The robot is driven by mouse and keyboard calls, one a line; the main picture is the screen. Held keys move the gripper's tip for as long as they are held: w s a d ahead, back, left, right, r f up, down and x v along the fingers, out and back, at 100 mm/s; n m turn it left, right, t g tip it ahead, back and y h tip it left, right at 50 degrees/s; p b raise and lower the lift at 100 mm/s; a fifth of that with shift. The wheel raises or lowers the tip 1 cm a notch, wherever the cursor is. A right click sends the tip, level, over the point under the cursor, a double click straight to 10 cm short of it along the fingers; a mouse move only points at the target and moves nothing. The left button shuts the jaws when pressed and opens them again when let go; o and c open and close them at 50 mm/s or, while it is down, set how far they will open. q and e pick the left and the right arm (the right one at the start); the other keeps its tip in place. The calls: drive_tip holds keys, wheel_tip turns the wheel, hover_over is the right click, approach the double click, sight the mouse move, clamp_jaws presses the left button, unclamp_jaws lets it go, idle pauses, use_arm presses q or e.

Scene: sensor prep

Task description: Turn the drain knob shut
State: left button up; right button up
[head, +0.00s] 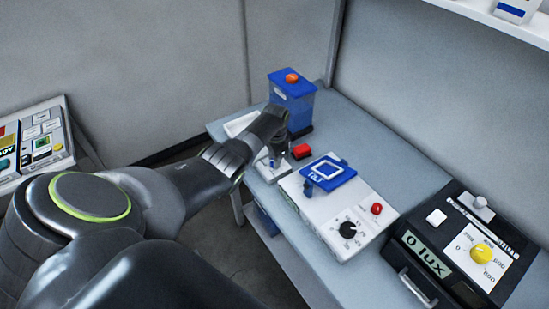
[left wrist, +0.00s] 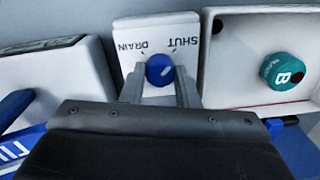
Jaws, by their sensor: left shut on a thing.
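The drain knob (left wrist: 160,70) is a round blue knob with a small pale mark. It sits on a white panel (left wrist: 130,35) printed DRAIN on the left and SHUT on the right, upside down in the left wrist view. The fingers of my left gripper (left wrist: 159,88) stand on both sides of the knob, shut on it. In the head view my left gripper (head: 277,153) reaches down beside the blue container and hides the knob. Which word the knob's mark points to is unclear. My right gripper is not in view.
A blue container (head: 292,100) with an orange top stands behind the gripper. A red block (head: 301,151), a white box with a blue TILT plate (head: 330,172) and a black lux meter (head: 425,257) lie to the right. A white tray (left wrist: 235,88) holds a teal B piece (left wrist: 281,72).

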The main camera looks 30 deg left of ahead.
use_arm(q)
drive_tip(key=shift+r, duration=0.1)
idle(0.5)
drive_tip(key=o, duration=1)
drive_tip(key=shift+m, duration=0.3)
drive_tip(key=shift+r, duration=0.55)
drive_tip(key=r, duration=0.5)
drive_tip(key=r+b, duration=0.1)
drive_tip(key=r, duration=1)
drive_tip(key=shift+s+d+r+b, duration=0.1)
drive_tip(key=shift+s+d+b, duration=0.1)
drive_tip(key=shift+d+b, duration=0.1)
